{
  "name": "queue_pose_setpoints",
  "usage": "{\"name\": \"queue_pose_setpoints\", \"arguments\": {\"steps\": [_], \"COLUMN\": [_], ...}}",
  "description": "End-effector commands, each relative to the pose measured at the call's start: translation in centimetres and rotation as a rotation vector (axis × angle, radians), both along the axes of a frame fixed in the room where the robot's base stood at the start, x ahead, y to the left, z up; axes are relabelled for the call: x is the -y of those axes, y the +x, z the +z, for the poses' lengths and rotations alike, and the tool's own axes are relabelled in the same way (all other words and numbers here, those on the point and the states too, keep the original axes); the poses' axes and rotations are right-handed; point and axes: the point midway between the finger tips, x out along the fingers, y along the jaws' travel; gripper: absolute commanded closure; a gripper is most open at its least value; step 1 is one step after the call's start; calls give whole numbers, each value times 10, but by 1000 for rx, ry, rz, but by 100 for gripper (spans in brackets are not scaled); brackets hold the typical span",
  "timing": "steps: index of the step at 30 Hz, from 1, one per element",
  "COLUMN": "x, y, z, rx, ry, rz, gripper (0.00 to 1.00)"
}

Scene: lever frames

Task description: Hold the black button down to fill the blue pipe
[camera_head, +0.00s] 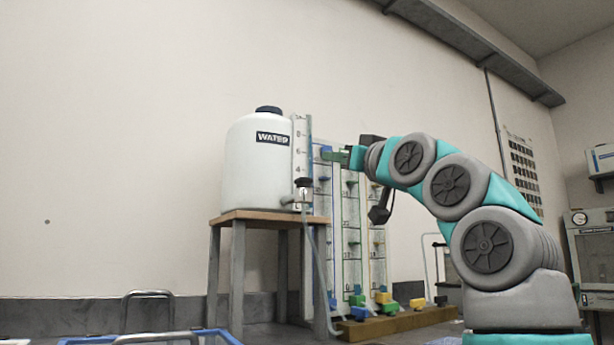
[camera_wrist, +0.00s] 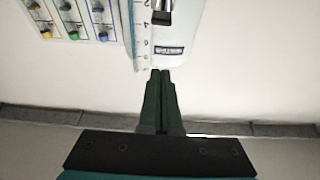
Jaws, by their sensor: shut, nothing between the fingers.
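The black button (camera_head: 303,182) sits on top of the tap low on the white water tank (camera_head: 255,165). It also shows as a dark cap in the wrist view (camera_wrist: 161,18). The blue pipe (camera_head: 332,225) is the left one on the upright panel beside the tank. My gripper (camera_head: 333,156) is in front of the panel's top, above and right of the button and apart from it. In the wrist view, my gripper's fingers (camera_wrist: 159,73) are together and empty, pointing toward the tank. The water level in the blue pipe is too small to tell.
The tank stands on a wooden-topped stool (camera_head: 262,216). A clear hose (camera_head: 320,268) runs down from the tap. Green and yellow pipes stand right of the blue one. A wooden beam (camera_head: 405,322) with several coloured blocks lies below. A blue-rimmed tray (camera_head: 215,336) is at lower left.

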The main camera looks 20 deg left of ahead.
Motion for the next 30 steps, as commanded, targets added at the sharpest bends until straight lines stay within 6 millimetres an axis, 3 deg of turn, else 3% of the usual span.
{"name": "queue_pose_setpoints", "arguments": {"steps": [13,30], "x": [-5,-61], "y": [4,52], "z": [4,32], "rx": [-2,-2], "ry": [-2,1], "rz": [1,0], "gripper": [100,100]}}
